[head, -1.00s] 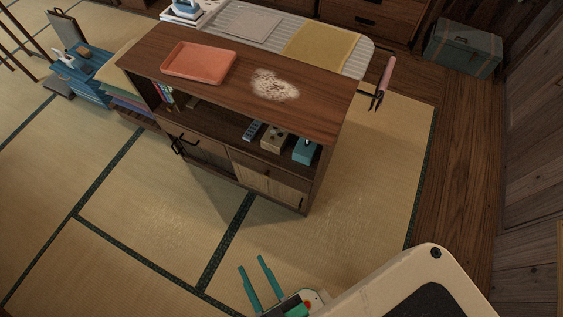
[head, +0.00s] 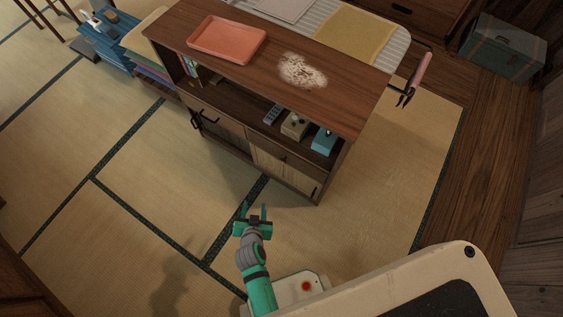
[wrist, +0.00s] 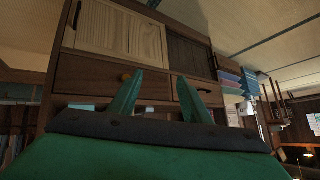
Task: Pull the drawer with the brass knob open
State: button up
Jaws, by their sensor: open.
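The wooden cabinet (head: 345,165) has two front drawers. The right drawer (head: 268,152) has a small knob and sits above a light slatted door. In the wrist view, which is upside down, its brass knob (wrist: 126,77) shows just beside one fingertip. The other drawer (wrist: 207,92) has a dark bar handle. Both drawers look shut. My gripper (head: 254,208) is open and empty, in front of the cabinet and apart from it. In the wrist view its two green fingers (wrist: 158,88) point towards the drawer fronts.
An open shelf above the drawers holds a teal box (head: 323,142) and other small things. An orange tray (head: 226,40) lies on the cabinet top. Pink-handled pliers (head: 414,80) jut out at the right. The tatami (head: 170,200) before the cabinet is clear.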

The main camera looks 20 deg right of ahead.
jog(key=w+d+f+m+g+h, duration=0.25)
jog(key=w+d, duration=0.25)
jog(key=w, duration=0.4)
jog(key=m+h, duration=0.2)
send_near(282, 161)
jog(key=shift+g, duration=0.45)
jog(key=x, duration=0.9)
jog(key=shift+w+r, duration=0.1)
jog(key=shift+w, duration=0.3)
jog(key=shift+s, duration=0.1)
grip_shut()
jog(key=shift+s, duration=0.1)
